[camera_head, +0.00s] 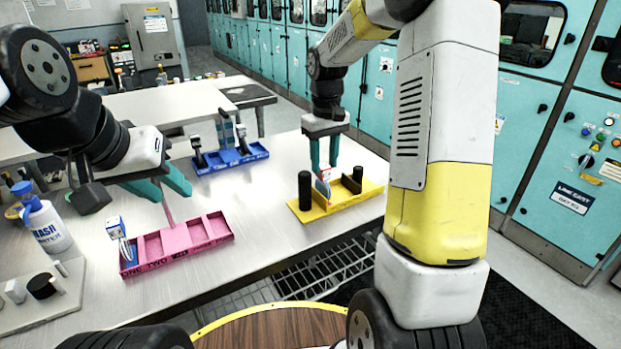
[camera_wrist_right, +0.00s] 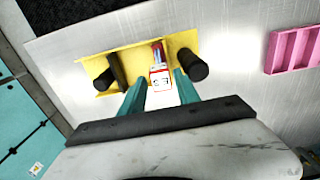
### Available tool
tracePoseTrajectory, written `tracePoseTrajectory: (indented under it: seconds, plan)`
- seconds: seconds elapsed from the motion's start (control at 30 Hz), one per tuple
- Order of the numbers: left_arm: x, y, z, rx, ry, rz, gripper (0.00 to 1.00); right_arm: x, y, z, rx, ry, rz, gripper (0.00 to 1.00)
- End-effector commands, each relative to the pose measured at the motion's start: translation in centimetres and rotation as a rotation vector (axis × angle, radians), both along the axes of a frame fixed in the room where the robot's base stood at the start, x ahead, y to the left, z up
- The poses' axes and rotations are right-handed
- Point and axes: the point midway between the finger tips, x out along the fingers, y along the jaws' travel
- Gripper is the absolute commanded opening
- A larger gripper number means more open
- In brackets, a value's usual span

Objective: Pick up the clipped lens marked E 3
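The clipped lens marked E 3 (camera_wrist_right: 160,80) stands in the yellow tray (camera_wrist_right: 132,55), its white label facing up in the right wrist view. It also shows in the head view (camera_head: 322,188), between black cylinders in the yellow tray (camera_head: 345,201). My right gripper (camera_head: 324,164) is above it, fingers pointing down. In the right wrist view the fingers (camera_wrist_right: 160,88) are apart, one on each side of the label, with visible gaps.
A blue tray (camera_head: 232,162) with black pieces stands behind. Another labelled piece (camera_head: 115,228) stands at the pink tray's left end. A wash bottle (camera_head: 47,228) and a board with small parts (camera_head: 40,308) are at left. Bare table lies between the pink and yellow trays.

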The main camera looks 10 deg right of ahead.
Motion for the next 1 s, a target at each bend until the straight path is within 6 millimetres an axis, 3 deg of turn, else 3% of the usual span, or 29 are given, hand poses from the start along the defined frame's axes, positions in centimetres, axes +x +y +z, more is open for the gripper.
tracePoseTrajectory:
  seconds: [0.3,0.6,0.67,0.8,1.0]
  plan:
    - [0.0,0.0,0.0,0.000,0.000,0.000,0.37,0.2,0.2,-4.5,-0.001,0.002,-0.001,0.38]
    - [0.0,0.0,0.0,0.000,0.000,0.000,0.37,0.2,0.2,-5.1,0.000,-0.001,-0.001,0.38]
    - [0.0,0.0,0.0,0.000,0.000,0.000,0.37,0.2,0.2,-5.0,0.000,-0.001,-0.001,0.30]
    - [0.0,0.0,0.0,0.000,0.000,0.000,0.37,0.2,0.2,-5.0,0.000,-0.001,-0.001,0.03]
    - [0.0,0.0,0.0,0.000,0.000,0.000,0.37,0.2,0.2,-5.0,0.000,-0.001,-0.001,0.00]
